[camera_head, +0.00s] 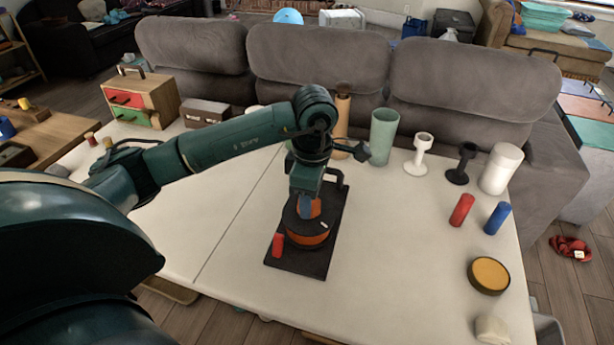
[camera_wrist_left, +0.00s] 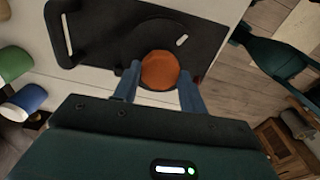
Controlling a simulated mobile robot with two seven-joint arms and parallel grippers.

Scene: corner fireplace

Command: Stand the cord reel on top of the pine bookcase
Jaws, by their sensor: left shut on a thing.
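The cord reel (camera_head: 307,240), orange with a black round flange, is at the black board (camera_head: 300,262) on the white table. My left gripper (camera_head: 309,208) points down at it from above. In the left wrist view, the blue fingers of the left gripper (camera_wrist_left: 160,85) are shut on either side of the reel's orange round part (camera_wrist_left: 160,70). The black flange shows behind it. I cannot tell whether the reel touches the board. A wooden shelf unit (camera_head: 18,55) stands at the far left; I cannot tell whether it is the pine bookcase. My right gripper is not in view.
A red piece (camera_head: 277,245) is at the board's left edge. A green cup (camera_head: 382,137), white and black stands, a white cylinder (camera_head: 500,168) and red and blue cylinders are at the right. A drawer box (camera_head: 140,98) stands back left. A grey sofa (camera_head: 320,65) borders the table.

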